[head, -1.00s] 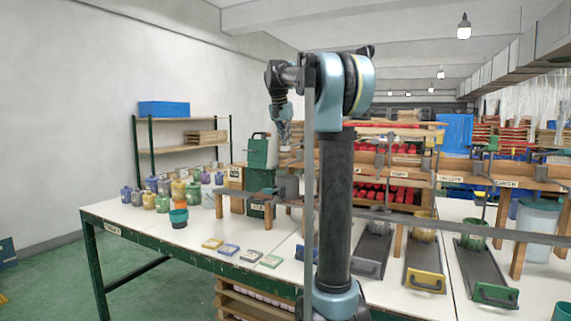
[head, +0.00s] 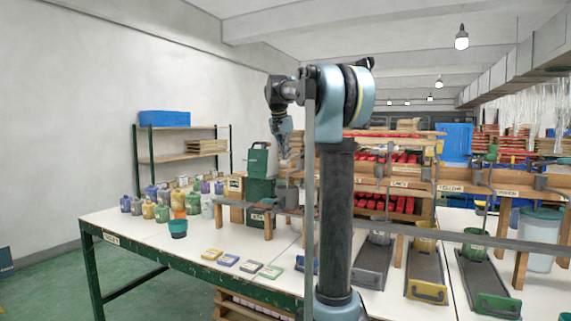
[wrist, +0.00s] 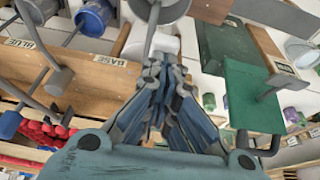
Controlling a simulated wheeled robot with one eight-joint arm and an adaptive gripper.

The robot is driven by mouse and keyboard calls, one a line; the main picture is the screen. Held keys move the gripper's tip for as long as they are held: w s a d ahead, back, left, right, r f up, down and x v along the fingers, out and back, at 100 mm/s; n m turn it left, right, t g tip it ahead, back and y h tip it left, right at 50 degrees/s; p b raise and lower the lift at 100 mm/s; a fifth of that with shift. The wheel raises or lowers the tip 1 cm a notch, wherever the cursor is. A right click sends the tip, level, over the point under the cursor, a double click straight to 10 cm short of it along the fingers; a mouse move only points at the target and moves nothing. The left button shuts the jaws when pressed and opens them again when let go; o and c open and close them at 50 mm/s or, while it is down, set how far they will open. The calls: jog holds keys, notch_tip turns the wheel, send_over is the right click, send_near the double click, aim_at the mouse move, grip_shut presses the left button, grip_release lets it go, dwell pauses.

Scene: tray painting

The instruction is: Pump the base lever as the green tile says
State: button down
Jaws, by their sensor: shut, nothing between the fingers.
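My gripper (wrist: 158,62) is shut and empty, pointing at the rack by the BASE label (wrist: 108,60) in the wrist view. A grey round-ended lever (wrist: 160,10) lies just beyond the fingertips; I cannot tell whether they touch it. In the head view my gripper (head: 287,163) hangs over the rack's left end, near a grey cup (head: 289,197). The green tile (head: 272,271) lies flat at the right end of a row on the bench; its marks are too small to read.
Yellow (head: 212,253), blue (head: 228,260) and grey (head: 251,266) tiles lie beside the green one. A green machine (head: 260,188) stands close left of my gripper; its green panel (wrist: 250,95) fills the wrist view's right. Several small jars (head: 163,207) stand at the bench's left.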

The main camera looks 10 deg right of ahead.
notch_tip(320, 180, up, 8)
jog(key=shift+r, duration=0.15)
dwell(0.6)
dwell(0.5)
jog(key=shift+f, duration=5.3)
notch_tip(320, 180, up, 11)
jog(key=shift+f, duration=0.2)
jog(key=shift+f, duration=0.15)
jog(key=shift+r, duration=0.2)
dwell(0.8)
